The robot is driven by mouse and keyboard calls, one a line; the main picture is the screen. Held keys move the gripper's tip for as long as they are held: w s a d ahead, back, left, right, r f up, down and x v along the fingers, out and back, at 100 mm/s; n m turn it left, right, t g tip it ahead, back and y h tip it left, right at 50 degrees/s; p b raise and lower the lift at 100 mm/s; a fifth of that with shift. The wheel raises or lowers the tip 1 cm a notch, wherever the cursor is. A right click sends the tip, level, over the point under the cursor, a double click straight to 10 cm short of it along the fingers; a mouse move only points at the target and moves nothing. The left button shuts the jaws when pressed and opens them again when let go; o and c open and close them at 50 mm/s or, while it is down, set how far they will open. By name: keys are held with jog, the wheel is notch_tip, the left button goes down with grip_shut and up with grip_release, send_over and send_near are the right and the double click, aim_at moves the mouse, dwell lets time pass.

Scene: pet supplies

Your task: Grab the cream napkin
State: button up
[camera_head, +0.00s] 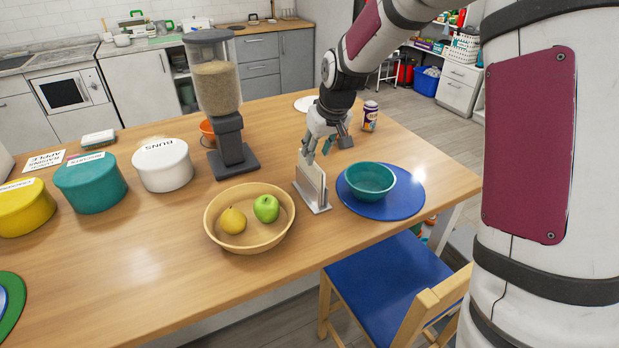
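The cream napkin (307,172) stands upright in a grey napkin holder (320,207) on the wooden table, between the fruit bowl and the blue placemat. My gripper (318,151) points down just above the top edge of the napkin. Its two fingers show a gap between them, so it looks open. I cannot tell whether a finger touches the napkin. The lower part of the napkin is partly hidden by the holder.
A teal bowl (370,180) on a blue placemat (407,206) stands close to the right. A bowl with fruit (222,238) is at the left. A food dispenser (229,135) and a can (370,116) stand behind.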

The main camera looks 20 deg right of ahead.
aim_at(314, 164)
jog(key=x, duration=0.4)
jog(key=shift+c, duration=0.4)
grip_shut()
jog(key=shift+r, duration=0.1)
